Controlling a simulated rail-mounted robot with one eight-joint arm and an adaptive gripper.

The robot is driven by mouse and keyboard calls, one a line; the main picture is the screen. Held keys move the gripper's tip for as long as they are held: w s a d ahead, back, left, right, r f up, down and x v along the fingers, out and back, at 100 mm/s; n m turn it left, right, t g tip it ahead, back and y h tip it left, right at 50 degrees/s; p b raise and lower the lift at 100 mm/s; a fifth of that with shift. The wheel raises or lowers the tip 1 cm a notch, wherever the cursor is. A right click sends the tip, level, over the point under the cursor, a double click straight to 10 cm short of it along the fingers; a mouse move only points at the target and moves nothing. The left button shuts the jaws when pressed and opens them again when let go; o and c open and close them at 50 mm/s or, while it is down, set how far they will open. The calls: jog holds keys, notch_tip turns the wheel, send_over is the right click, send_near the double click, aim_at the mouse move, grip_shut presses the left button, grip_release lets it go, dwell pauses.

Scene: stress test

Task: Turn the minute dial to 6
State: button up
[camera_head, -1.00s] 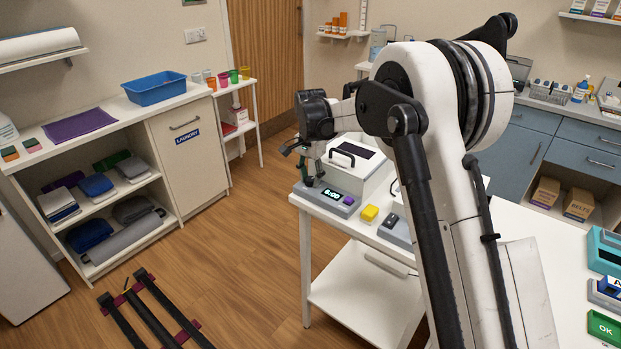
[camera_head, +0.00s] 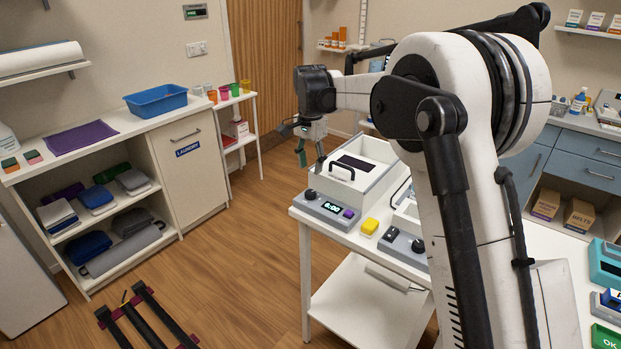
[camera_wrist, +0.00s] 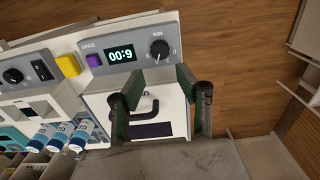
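The minute dial (camera_wrist: 160,49) is a black round knob beside the label MIN on a grey panel. It also shows in the head view (camera_head: 310,194). The dial's pointer direction is too small to tell. My gripper (camera_head: 311,158) hangs above the dial and the white lidded box, apart from both. In the wrist view its two green-tipped fingers (camera_wrist: 160,84) are spread with nothing between them, below the dial in the picture.
The white box (camera_head: 366,165) with a black handle stands behind the panel. A purple START button (camera_head: 349,213) and a yellow block (camera_head: 370,226) are near the dial. Another grey panel with a black knob (camera_head: 418,245) stands to the right.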

jog(key=shift+r, duration=1.2)
jog(key=s+d+r+n+t, duration=0.2)
jog(key=s+d+r, duration=0.3)
jog(key=s+d, duration=0.3)
jog(key=s+d+r+n+t, duration=0.1)
jog(key=s+d+r, duration=0.5)
jog(key=s, duration=0.5)
jog(key=s+d+f+n+t, duration=0.1)
jog(key=s+d+f, duration=0.1)
jog(key=s, duration=0.5)
jog(key=s+d+f+n+t, duration=0.1)
jog(key=s+d+f, duration=0.2)
jog(key=s, duration=0.5)
jog(key=s+d+f+n+t, duration=0.2)
jog(key=s+d+f, duration=0.1)
jog(key=s, duration=0.4)
jog(key=shift+s+f, duration=0.25)
jog(key=shift+s, duration=0.15)
